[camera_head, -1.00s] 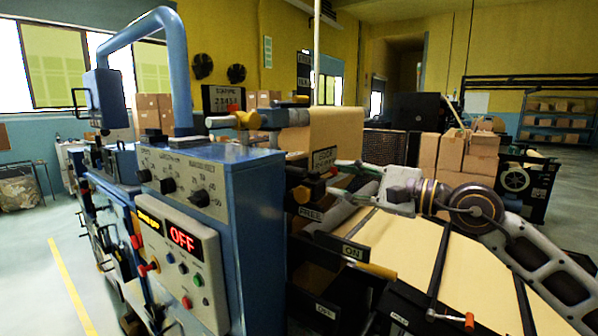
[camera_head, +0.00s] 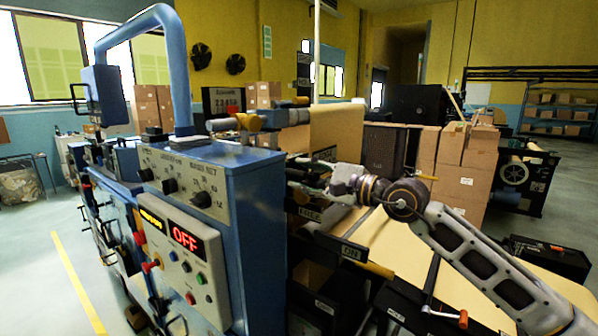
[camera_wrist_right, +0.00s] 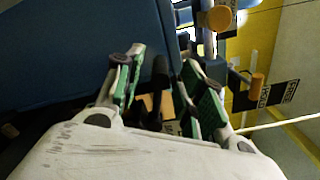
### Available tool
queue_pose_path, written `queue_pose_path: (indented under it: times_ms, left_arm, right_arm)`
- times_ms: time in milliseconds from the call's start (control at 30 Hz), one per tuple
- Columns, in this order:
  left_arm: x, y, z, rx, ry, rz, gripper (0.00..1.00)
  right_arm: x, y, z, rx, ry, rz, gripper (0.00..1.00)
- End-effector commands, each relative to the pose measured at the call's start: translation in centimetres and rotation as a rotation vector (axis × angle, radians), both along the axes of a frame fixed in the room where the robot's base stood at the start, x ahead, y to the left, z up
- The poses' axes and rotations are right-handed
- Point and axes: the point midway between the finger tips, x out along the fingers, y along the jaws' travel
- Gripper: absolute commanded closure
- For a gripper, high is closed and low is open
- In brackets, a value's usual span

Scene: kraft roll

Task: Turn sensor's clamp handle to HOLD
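My right gripper (camera_head: 308,182) is beside the right side of the blue machine cabinet, above a black plate marked FREE (camera_head: 309,214). In the right wrist view its green-padded fingers (camera_wrist_right: 163,62) are apart. A dark round bar (camera_wrist_right: 160,72) shows between them; I cannot tell whether they touch it. Small HOLD (camera_wrist_right: 264,97) and FREE (camera_wrist_right: 290,92) plates show at the right of that view, with an orange-tipped handle (camera_wrist_right: 257,82) close by. I cannot tell for sure which handle is the sensor's clamp handle or its setting. My left gripper is not in view.
The blue cabinet (camera_head: 255,215) carries a control panel with a red OFF display (camera_head: 186,239). An ON plate (camera_head: 354,252) and an orange handle (camera_head: 376,268) lie below my right arm. Kraft paper (camera_head: 455,285) spreads under it. Cartons (camera_head: 465,170) stand behind.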

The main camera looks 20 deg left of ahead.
Motion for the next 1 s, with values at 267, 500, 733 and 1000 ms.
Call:
queue_pose_path:
  times_ms: [267,500,733,1000]
  left_arm:
    - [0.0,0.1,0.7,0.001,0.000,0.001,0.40]
    - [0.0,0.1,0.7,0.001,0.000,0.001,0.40]
    - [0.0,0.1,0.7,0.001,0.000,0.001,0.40]
    - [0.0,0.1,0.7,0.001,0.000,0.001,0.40]
  right_arm:
    - [0.6,1.7,0.1,-0.001,0.000,0.001,0.61]
    - [0.7,2.0,0.0,-0.001,-0.001,0.001,0.61]
    - [0.7,2.0,0.0,-0.001,-0.001,0.001,0.70]
    - [0.7,2.0,-0.1,-0.001,0.000,0.000,1.00]
